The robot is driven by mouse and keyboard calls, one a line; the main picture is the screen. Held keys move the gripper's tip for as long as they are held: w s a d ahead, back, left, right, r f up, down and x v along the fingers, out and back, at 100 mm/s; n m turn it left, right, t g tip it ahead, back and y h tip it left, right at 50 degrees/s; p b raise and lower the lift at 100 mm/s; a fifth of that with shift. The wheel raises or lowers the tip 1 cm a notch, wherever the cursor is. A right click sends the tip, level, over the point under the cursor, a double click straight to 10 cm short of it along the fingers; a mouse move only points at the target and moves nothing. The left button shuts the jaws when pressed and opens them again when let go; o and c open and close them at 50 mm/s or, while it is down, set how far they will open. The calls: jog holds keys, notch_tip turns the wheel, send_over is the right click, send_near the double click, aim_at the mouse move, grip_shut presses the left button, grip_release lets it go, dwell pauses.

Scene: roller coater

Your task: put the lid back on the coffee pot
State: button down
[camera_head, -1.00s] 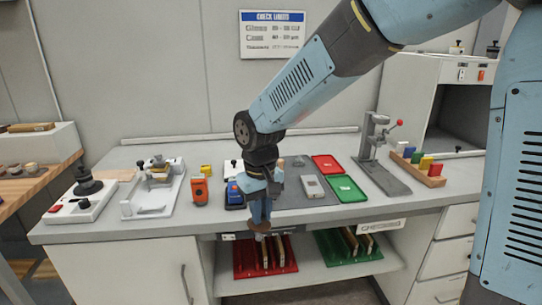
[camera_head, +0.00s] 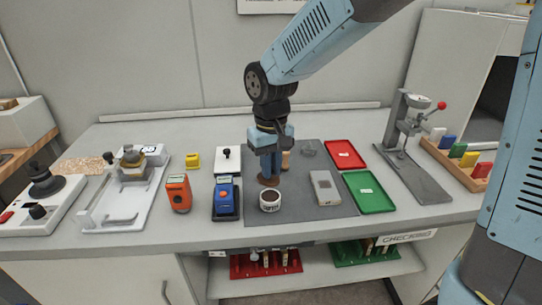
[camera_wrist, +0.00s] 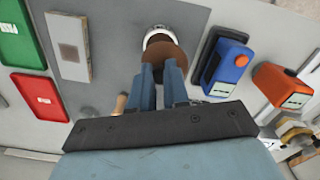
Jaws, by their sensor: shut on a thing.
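A small white pot (camera_head: 270,203) with lettering on its side and dark contents stands on the grey mat (camera_head: 310,205). Its top is uncovered. My gripper (camera_head: 269,176) is shut on a round brown lid (camera_head: 268,181) and holds it just behind the pot in the head view. In the wrist view the lid (camera_wrist: 168,54) is between the fingertips (camera_wrist: 162,70) and overlaps part of the pot (camera_wrist: 156,33). I cannot tell how high the lid is above the mat.
Left of the mat are a blue meter (camera_head: 226,200), an orange meter (camera_head: 178,193) and a knobbed white box (camera_head: 228,158). A wooden-handled item (camera_head: 286,160) is close behind my gripper. A grey block (camera_head: 324,187), red tray (camera_head: 345,154) and green tray (camera_head: 368,192) lie to the right.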

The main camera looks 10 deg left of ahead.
aim_at(273, 179)
jog(key=shift+w+f, duration=0.15)
jog(key=shift+f, duration=2.55)
jog(key=shift+s+f, duration=0.2)
jog(key=shift+f, duration=0.35)
jog(key=shift+d+f, duration=0.1)
jog(key=shift+d, duration=0.05)
jog(key=shift+d+r, duration=0.1)
jog(key=shift+r, duration=0.2)
jog(key=shift+a+r, duration=0.25)
jog(key=shift+f, duration=0.2)
dwell(0.3)
